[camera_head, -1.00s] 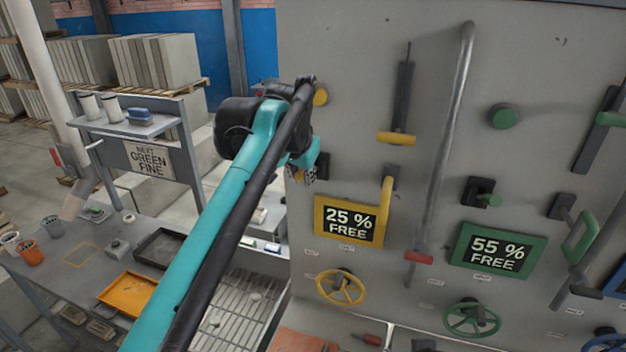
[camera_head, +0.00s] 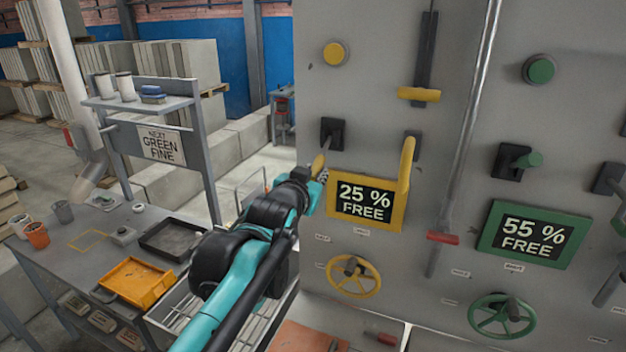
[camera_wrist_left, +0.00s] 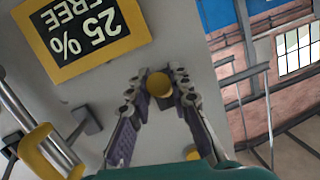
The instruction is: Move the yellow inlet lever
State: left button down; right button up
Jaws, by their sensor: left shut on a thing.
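The yellow inlet lever (camera_head: 318,164) appears to be the short lever on the black square mount at the panel's left edge. Its yellow grip hangs down, slightly left of the mount. My left gripper (camera_head: 318,178) is at this grip, reached from below left. In the left wrist view, the yellow grip (camera_wrist_left: 160,85) sits between the fingertips of my left gripper (camera_wrist_left: 161,76), which is shut on it. The fingers partly hide the grip in the head view. My right gripper is not in view.
Close by on the panel are a yellow button (camera_head: 336,53), a yellow slide handle (camera_head: 419,94), a curved yellow handle (camera_head: 407,165), the "25 % FREE" sign (camera_head: 345,221) and a yellow handwheel (camera_head: 354,291). A table (camera_head: 75,262) with trays stands left.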

pick_arm(q)
jog(key=shift+w+d+f+t+b, duration=0.1)
jog(key=shift+w+f+t+b, duration=0.1)
jog(key=shift+f+t+b, duration=0.25)
jog(key=shift+r, duration=0.1)
jog(key=c, duration=1.4)
grip_release()
jog(key=shift+w, duration=0.1)
jog(key=shift+o, duration=0.2)
jog(key=v, duration=1.2)
